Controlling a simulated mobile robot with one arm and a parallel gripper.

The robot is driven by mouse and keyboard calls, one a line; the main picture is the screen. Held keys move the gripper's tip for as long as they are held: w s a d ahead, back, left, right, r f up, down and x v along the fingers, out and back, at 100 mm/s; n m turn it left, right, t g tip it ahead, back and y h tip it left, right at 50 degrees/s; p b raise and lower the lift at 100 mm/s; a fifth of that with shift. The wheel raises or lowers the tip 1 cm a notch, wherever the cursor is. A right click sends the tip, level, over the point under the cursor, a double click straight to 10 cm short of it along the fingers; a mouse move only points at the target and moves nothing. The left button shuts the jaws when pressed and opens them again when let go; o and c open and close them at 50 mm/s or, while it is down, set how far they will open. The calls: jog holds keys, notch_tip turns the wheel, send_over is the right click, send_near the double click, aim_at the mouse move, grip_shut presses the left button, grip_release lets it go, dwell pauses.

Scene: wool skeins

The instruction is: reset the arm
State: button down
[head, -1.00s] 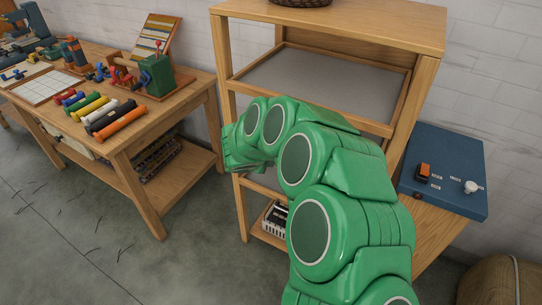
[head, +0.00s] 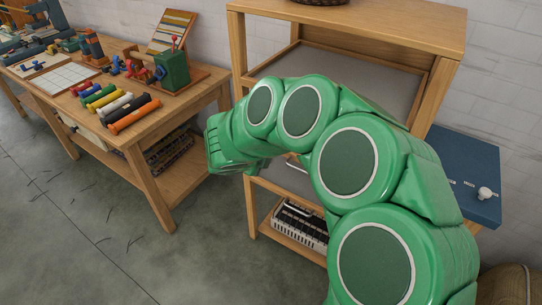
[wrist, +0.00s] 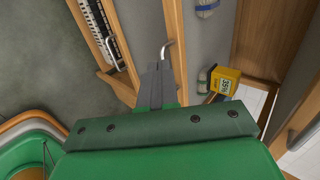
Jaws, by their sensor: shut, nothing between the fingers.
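My green arm reaches up from the bottom right of the head view and bends over to the left, in front of the wooden shelf unit (head: 238,45). My gripper (wrist: 157,72) shows in the wrist view as two dark fingers pressed together, shut and empty. Its tips are near a metal handle (wrist: 166,50), and I cannot tell whether they touch it. In the head view the green hand end is at the left of the arm, between the shelf unit and the workbench, and the fingers cannot be made out.
A wooden workbench (head: 197,92) with several coloured rolls and tools stands at the left. A blue panel box (head: 462,165) is at the right, partly behind my arm. A yellow box (wrist: 223,79) shows in the wrist view. Grey floor (head: 75,225) is open at the lower left.

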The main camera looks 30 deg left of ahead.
jog(key=shift+r, duration=0.15)
jog(key=w+a+r+n+y, duration=0.1)
jog(key=w+r+n+y, duration=0.15)
jog(key=r, duration=0.45)
jog(key=w+r+n+y, duration=0.2)
jog(key=w+r+y, duration=0.15)
jog(key=r, duration=0.25)
jog(key=s+d+r+n+g+y, duration=0.35)
jog(key=d+r+n, duration=0.35)
jog(key=r, duration=0.3)
jog(key=s+d+f+n+g+h, duration=0.2)
jog(key=s+d, duration=0.8)
jog(key=d, duration=0.5)
jog(key=s+d+f+n+g+h, duration=0.2)
jog(key=s+d, duration=0.8)
jog(key=d, duration=0.5)
jog(key=s+d+f+n+g+h, duration=0.2)
jog(key=s+d+h, duration=0.3)
jog(key=s+d, duration=0.5)
jog(key=d+f+g, duration=0.1)
jog(key=d, duration=0.5)
jog(key=shift+s+f+g, duration=0.25)
jog(key=shift+f+g, duration=0.05)
jog(key=shift+g, duration=0.05)
